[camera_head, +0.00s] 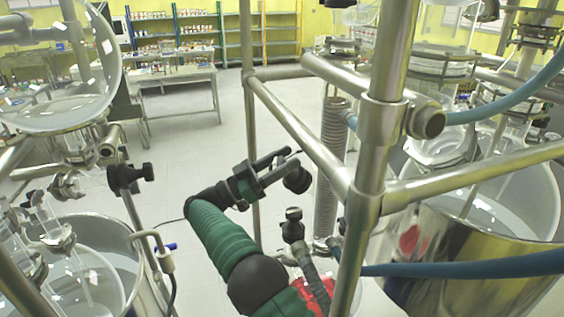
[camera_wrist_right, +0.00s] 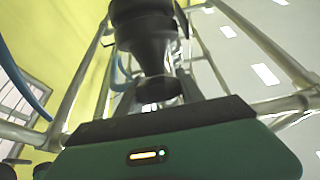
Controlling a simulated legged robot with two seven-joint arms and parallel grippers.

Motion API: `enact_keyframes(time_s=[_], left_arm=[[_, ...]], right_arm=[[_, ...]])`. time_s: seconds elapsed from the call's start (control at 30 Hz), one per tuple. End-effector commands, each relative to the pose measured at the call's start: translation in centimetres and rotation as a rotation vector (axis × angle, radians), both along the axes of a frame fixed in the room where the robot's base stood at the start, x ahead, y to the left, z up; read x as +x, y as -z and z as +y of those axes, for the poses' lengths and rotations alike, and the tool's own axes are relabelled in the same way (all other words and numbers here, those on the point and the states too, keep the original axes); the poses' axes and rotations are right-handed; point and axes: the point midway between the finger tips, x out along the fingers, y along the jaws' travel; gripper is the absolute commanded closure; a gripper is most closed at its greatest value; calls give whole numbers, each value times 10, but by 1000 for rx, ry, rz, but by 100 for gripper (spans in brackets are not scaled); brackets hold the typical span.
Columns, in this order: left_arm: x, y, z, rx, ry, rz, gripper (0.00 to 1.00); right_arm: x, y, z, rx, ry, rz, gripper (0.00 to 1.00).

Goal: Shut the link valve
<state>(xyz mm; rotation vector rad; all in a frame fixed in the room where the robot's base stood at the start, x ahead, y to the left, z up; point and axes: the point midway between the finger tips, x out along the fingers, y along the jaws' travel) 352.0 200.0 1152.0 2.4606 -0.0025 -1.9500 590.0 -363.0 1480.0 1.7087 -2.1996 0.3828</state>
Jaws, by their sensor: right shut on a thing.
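My right gripper (camera_head: 280,168) reaches in from the bottom centre on a green-sleeved arm. Its dark fingers are shut on a black valve knob (camera_head: 297,180) beside the steel frame. In the right wrist view a dark, tapering part (camera_wrist_right: 150,45) fills the top centre, in front of the green gripper body. The fingertips' contact with the knob is too small to make out. I cannot tell from the pictures how far the valve is turned. My left gripper is not in view.
A second black knob (camera_head: 293,225) stands just below the gripper, and another (camera_head: 130,177) is at the left. Steel frame tubes (camera_head: 300,130) run close on the right. A steel vessel (camera_head: 450,255) and blue hose (camera_head: 470,265) are at the lower right.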

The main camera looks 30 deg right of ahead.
Motion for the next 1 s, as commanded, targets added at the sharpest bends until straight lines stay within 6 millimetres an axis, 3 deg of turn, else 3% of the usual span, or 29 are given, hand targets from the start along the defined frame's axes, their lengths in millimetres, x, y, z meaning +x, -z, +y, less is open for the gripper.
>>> enact_keyframes(time_s=[1.0], left_arm=[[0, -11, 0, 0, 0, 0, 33]], right_arm=[[-4, -3, 1, -32, 123, -124, 96]])
